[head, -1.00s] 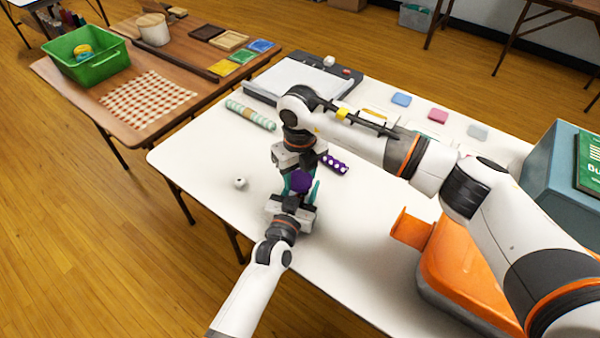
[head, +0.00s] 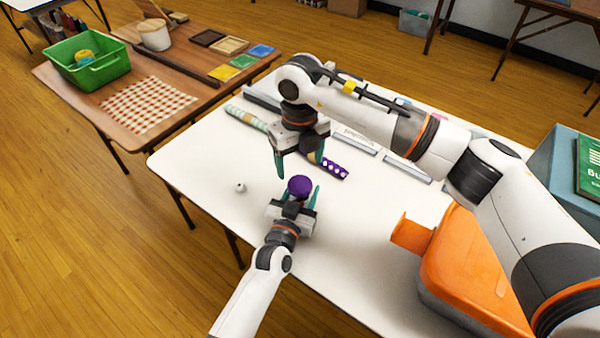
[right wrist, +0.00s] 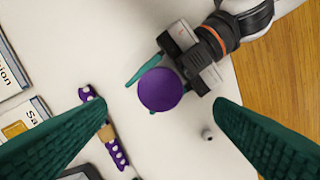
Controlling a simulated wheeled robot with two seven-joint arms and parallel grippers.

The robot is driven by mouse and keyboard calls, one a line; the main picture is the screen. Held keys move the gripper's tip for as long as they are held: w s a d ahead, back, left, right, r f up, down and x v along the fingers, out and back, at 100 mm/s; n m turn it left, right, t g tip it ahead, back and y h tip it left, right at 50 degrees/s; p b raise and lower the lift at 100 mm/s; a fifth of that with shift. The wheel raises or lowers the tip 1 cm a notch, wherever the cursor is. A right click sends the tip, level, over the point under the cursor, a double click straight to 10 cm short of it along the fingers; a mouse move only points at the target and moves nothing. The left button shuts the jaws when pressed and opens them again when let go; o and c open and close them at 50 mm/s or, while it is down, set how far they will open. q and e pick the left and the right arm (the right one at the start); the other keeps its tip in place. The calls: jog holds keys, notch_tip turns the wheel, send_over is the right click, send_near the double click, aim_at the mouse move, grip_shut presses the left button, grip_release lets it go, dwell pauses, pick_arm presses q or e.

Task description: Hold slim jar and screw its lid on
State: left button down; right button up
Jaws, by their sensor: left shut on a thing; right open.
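The purple lid (head: 299,186) sits at the top of the slim jar, between the fingers of my left gripper (head: 301,197). The jar's body is almost wholly hidden below the lid and the gripper. My left gripper is shut on the jar, above the white table. My right gripper (head: 299,162) is open and empty, above and behind the lid, apart from it. In the right wrist view the round purple lid (right wrist: 160,90) shows from above, between my right gripper's spread teal fingers (right wrist: 162,104). How tightly the lid sits cannot be told.
A purple dotted roll (head: 331,168) and a pale green striped roll (head: 245,117) lie on the white table (head: 210,160). A small white item (head: 240,187) lies to the left. An orange bin (head: 465,265) stands at the right. The table's front left is mostly clear.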

notch_tip(320, 180, up, 6)
jog(key=shift+f, duration=0.25)
pick_arm(q)
jog(key=c, duration=0.6)
grip_release()
jog(key=shift+o, duration=0.2)
jog(key=v, duration=1.2)
